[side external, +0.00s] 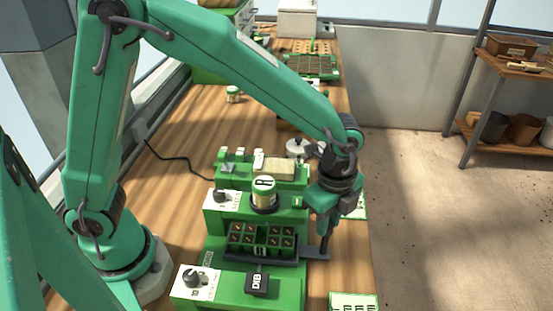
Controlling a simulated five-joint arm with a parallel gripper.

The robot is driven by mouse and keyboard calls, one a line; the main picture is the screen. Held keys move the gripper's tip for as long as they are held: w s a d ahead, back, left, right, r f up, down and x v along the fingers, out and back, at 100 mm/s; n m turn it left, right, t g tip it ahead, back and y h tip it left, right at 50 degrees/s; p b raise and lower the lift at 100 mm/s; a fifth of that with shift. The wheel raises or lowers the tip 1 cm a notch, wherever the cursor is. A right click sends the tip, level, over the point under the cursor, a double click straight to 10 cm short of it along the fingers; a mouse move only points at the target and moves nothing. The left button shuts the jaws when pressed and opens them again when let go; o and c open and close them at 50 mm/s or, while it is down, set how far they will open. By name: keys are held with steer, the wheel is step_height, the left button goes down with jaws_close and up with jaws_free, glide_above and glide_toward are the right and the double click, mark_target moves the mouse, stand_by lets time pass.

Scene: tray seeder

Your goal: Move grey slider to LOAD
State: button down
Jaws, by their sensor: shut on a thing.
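The grey slider (316,256) is a dark flat arm sticking out to the right from under a seed tray (298,246) on the green seeder. My gripper (326,245) points down over the slider's outer end and is shut on it, at what looks like a thin upright post. The fingertips largely hide the gripped part. The seed tray has several dark soil cells and sits between two green blocks. I cannot make out a LOAD mark from here.
A jar marked R (264,191) stands on the seeder behind the tray. A dark DIB block (257,284) and a knob (193,277) are in front. A green-and-white card (353,302) lies near the table's right edge. A soil tray (312,66) stands farther back.

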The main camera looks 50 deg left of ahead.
steer(key=s+d, duration=0.3)
steer(key=shift+s+d, duration=0.1)
steer(key=shift+d, duration=0.05)
steer(key=c, duration=1.2)
jaws_free()
steer(key=shift+c, duration=0.2)
steer(key=shift+r, duration=0.15)
step_height(320, 180, up, 8)
steer(key=shift+f, duration=0.2)
